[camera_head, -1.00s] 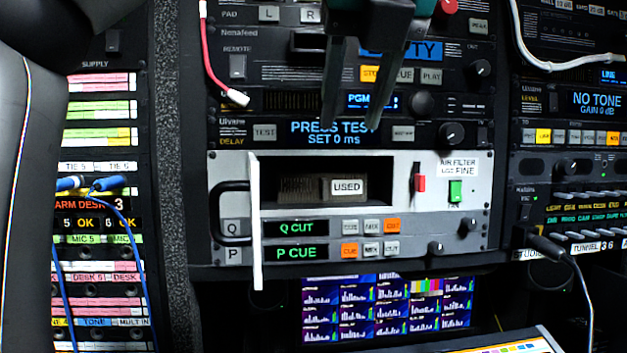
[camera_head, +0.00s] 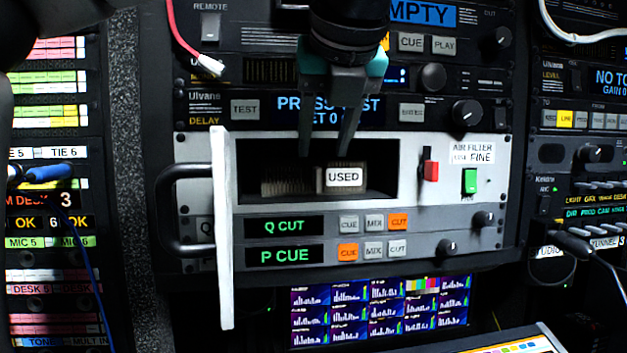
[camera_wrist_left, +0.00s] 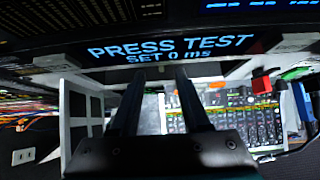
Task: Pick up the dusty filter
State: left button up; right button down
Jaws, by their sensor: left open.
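The dusty filter (camera_head: 330,189) is a brownish pleated block. It carries a white label reading USED and sits inside the dark recess (camera_head: 376,155) of the light grey rack unit. My left gripper (camera_head: 326,152) comes down from above with its two dark fingers apart and nothing between them. In the head view its fingertips overlap the top of the recess, just above the filter; I cannot tell how far in front they are. In the left wrist view the open fingers (camera_wrist_left: 160,82) point away from the camera, and I cannot make out the filter there. My right gripper is not in view.
A thin white door panel (camera_head: 221,250) stands open at the recess's left, beside a black handle (camera_head: 170,215). A red slider (camera_head: 431,170) and a green switch (camera_head: 470,181) sit to the right. A red cable (camera_head: 185,40) hangs at the upper left.

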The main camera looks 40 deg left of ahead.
aim_at(320, 175)
pick_arm(q)
jog(key=shift+x, duration=1.2)
jog(key=p+x, duration=0.1)
jog(key=x, duration=0.1)
jog(key=p+x, duration=0.1)
jog(key=x, duration=0.1)
jog(key=shift+d+f, duration=0.2)
jog(key=shift+f, duration=0.05)
jog(key=shift+w+a+f, duration=0.15)
jog(key=shift+a+f, duration=0.1)
jog(key=shift+f, duration=0.05)
grip_shut()
